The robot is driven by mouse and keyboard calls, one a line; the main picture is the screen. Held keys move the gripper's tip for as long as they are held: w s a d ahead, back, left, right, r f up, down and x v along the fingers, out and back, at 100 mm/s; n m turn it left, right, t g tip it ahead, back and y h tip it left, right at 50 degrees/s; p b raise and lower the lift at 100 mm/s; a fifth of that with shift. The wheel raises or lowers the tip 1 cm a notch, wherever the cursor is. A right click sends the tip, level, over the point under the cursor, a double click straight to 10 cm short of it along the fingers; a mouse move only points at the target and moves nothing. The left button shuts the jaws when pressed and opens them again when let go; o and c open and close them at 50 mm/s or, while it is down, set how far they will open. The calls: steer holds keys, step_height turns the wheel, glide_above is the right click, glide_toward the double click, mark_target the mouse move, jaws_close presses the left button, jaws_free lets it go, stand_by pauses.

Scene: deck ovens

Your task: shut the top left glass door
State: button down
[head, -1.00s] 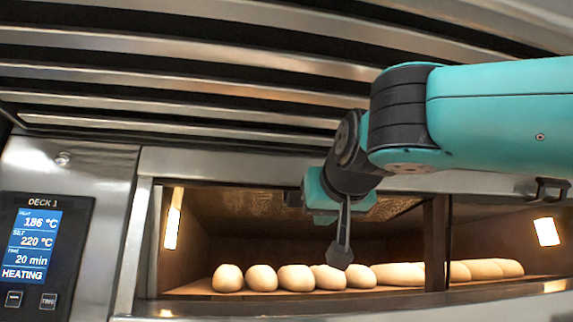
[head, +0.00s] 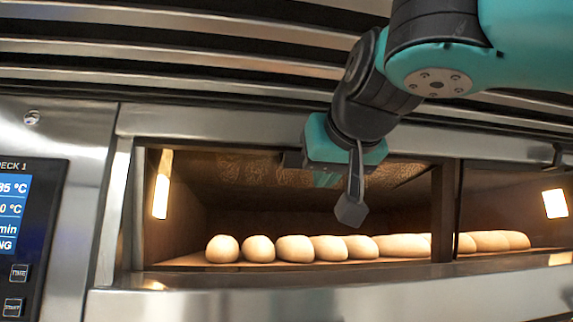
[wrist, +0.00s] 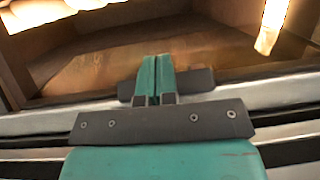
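The top left oven opening (head: 300,220) is uncovered at the front, with loaves in plain view. A shiny speckled golden panel (head: 265,170) lies under its top edge; I cannot tell whether this is the tilted-in glass door or the oven ceiling. The same brownish shine shows beyond my fingers in the wrist view (wrist: 100,75). My gripper (head: 345,180) is at the upper edge of the opening, right of its middle, seen from behind. In the wrist view its two teal fingertips (wrist: 155,62) are together, with nothing visible between them. Contact with the door cannot be told.
Pale dough loaves (head: 295,248) stand in a row on the deck floor. A dark upright post (head: 443,215) divides the left opening from the right one, which has a black handle (head: 557,155) above it. A control panel (head: 22,235) is at left; a steel ledge (head: 200,303) runs below.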

steer(key=s+d+r+t+b, duration=0.2)
steer(key=s+r+t, duration=0.1)
steer(key=s+r, duration=0.2)
steer(key=s, duration=0.2)
steer(key=shift+s+m+t, duration=0.3)
steer(key=shift+f, duration=0.1)
stand_by(0.6)
steer(key=w+d+f+n+g+b, duration=0.15)
steer(key=f+g+b, duration=0.25)
steer(key=f, duration=1.2)
steer(key=w+f+n+g+b, duration=0.3)
steer(key=f+b, duration=0.1)
steer(key=f, duration=1.2)
steer(key=s+d+f+g+b, duration=0.2)
steer(key=s+f, duration=0.3)
steer(key=f, duration=0.4)
steer(key=s+d+f+g+b, duration=0.2)
steer(key=s+d+f+g, duration=0.2)
steer(key=f, duration=0.6)
steer(key=s+d+f+g+b, duration=0.1)
steer(key=s+d+f+g, duration=0.2)
steer(key=s+f, duration=0.4)
step_height(320, 180, down, 3)
steer(key=shift+s+m+g+h+b, duration=0.2)
steer(key=shift+m+g+h+b, duration=0.15)
steer(key=shift+g, duration=0.35)
